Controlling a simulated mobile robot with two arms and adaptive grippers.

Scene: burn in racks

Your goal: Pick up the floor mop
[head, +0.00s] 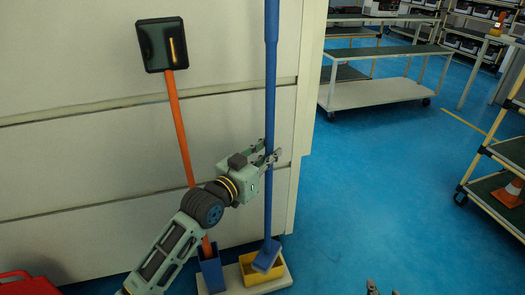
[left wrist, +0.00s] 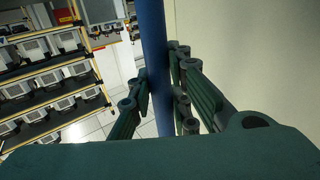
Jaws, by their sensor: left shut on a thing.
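The floor mop (head: 270,95) is a long blue pole with a blue head, standing about upright with its head in a yellow bucket at the wall's foot. My left gripper (head: 268,157) is shut on the pole at about mid-height. In the left wrist view the blue pole (left wrist: 154,60) passes between the gripper's fingers (left wrist: 160,95). The top of the pole is cut off in the head view. Only the fingertips of my right gripper (head: 382,288) show at the bottom edge; they are apart, with nothing between them.
An orange-handled tool with a dark square head (head: 162,45) leans by the wall in a blue holder (head: 211,270), behind my left arm. The yellow bucket (head: 281,281) shares its pale base. A cart (head: 380,95) and shelving with an orange cone (head: 509,193) stand right. Blue floor between is clear.

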